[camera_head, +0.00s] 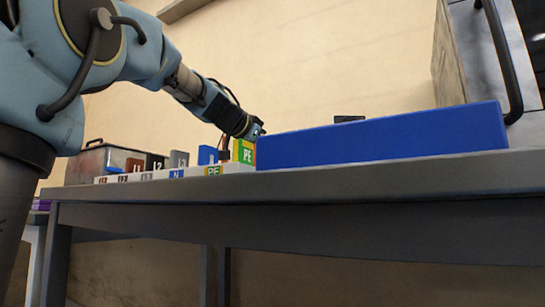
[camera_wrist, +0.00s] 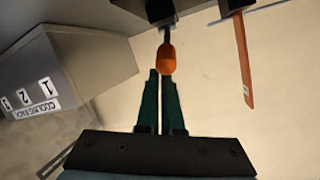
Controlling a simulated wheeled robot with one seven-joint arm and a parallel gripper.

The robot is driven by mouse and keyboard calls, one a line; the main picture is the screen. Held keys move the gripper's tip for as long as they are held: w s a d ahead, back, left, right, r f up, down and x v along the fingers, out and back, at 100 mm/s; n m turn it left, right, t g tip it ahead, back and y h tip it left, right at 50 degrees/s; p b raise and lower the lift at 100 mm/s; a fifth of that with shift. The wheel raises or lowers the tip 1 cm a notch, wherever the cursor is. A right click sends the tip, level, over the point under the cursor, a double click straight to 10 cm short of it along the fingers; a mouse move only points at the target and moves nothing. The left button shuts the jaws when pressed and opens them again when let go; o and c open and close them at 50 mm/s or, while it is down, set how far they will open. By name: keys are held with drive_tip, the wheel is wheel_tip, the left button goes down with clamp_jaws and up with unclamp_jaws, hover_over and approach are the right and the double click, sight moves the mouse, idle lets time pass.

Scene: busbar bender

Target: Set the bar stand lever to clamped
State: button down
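In the wrist view my gripper (camera_wrist: 160,75) points up the picture, its two dark green fingers close together with only a thin gap. An orange knob (camera_wrist: 166,60) on a short dark stem is right at the fingertips, in line with the right finger; I cannot tell whether they touch. The stem joins a dark block at the top edge. A long orange handle (camera_wrist: 242,60) stands apart to the right. I cannot tell which is the bar stand lever. In the head view my gripper (camera_head: 224,156) is low behind the labelled blocks, mostly hidden.
A grey box (camera_wrist: 75,65) marked "COOLING RACK" is at left in the wrist view. In the head view a long blue panel (camera_head: 385,138) stands on the grey table (camera_head: 380,180), right of a green-yellow PE block (camera_head: 245,152). A metal bin (camera_head: 110,158) is at left.

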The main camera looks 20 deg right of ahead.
drive_tip(key=shift+w+a+f, duration=0.1)
drive_tip(key=shift+w+f, duration=0.1)
drive_tip(key=shift+f, duration=0.15)
wheel_tip(320, 180, up, 4)
drive_tip(key=d+p, duration=0.2)
drive_tip(key=p, duration=0.2)
drive_tip(key=s+f+v, duration=0.1)
drive_tip(key=v, duration=0.8)
drive_tip(key=shift+a+b, duration=0.15)
drive_tip(key=shift+b, duration=0.15)
drive_tip(key=shift+s+r, duration=0.15)
